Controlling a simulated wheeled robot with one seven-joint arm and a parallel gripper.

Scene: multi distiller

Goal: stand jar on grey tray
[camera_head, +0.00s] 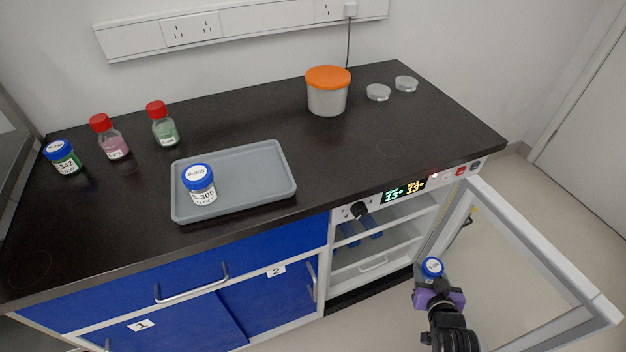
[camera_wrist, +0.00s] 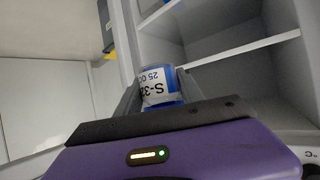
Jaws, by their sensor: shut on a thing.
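My gripper (camera_head: 433,283) is shut on a blue-lidded jar (camera_head: 432,266) in front of the open cabinet under the counter. In the wrist view the held jar (camera_wrist: 160,84) sits between the fingers, its white label reading "S-32" and the rest cut off. The grey tray (camera_head: 255,167) lies on the black counter, left of and above my gripper in the head view. Another blue-lidded jar (camera_head: 200,185), labelled with 305, stands upright on the tray's left part. The tray's right part is bare.
The cabinet door (camera_head: 530,255) stands open to the right of my gripper. The cabinet shelves (camera_head: 385,240) hold blue items. On the counter are a blue-lidded jar (camera_head: 63,158), two red-capped bottles (camera_head: 110,138) (camera_head: 163,126), an orange-lidded tub (camera_head: 327,92) and two clear dishes (camera_head: 378,92) (camera_head: 406,83).

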